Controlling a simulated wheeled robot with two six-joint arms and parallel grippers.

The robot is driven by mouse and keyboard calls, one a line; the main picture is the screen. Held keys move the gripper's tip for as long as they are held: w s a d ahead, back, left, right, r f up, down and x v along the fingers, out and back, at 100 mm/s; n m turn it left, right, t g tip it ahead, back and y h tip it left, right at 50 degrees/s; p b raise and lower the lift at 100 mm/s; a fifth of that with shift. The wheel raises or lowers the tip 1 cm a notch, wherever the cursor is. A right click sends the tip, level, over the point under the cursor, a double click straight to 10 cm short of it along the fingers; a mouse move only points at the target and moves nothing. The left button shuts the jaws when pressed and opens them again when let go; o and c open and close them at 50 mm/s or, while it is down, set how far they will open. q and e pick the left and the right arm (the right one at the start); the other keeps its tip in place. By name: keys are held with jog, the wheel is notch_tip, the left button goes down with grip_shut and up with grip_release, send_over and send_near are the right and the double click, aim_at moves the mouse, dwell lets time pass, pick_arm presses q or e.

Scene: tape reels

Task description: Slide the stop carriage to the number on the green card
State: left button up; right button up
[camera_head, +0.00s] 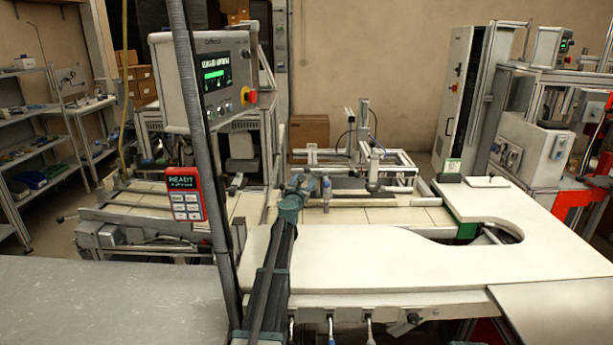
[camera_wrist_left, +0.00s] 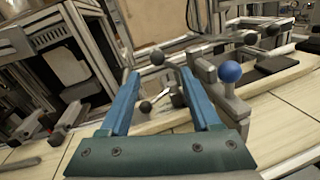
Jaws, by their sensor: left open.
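The stop carriage appears to be the grey upright piece with a blue knob (camera_head: 326,182) on the bench. In the left wrist view its blue ball knob (camera_wrist_left: 230,72) stands to the right of my fingers, apart from them. My left gripper (camera_head: 299,182) is teal and sits just left of the carriage in the head view. In the left wrist view my left gripper (camera_wrist_left: 158,80) has its two blue fingers spread with nothing held between them. A small green and white card (camera_head: 453,166) stands at the bench's right; its number is too small to read. My right gripper is not in view.
A red handheld box with a display (camera_head: 185,193) hangs at the left. A control panel (camera_head: 212,78) with a red button stands above it. A white worktop (camera_head: 350,255) lies in front of the tiled bench. A metal frame (camera_head: 375,160) rises behind the carriage.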

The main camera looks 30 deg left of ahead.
aim_at(307, 171)
pick_arm(q)
jog(key=v, duration=0.4)
jog(key=shift+s, duration=0.25)
jog(key=w+a+n, duration=0.1)
jog(key=w, duration=0.2)
jog(key=w+a+n, duration=0.2)
jog(key=w, duration=0.2)
jog(key=w+a+n, duration=0.1)
jog(key=w, duration=0.3)
jog(key=shift+w+a+r, duration=0.1)
jog(key=shift+w+a, duration=0.15)
jog(key=shift+a, duration=0.05)
dwell(0.4)
grip_shut()
dwell(1.2)
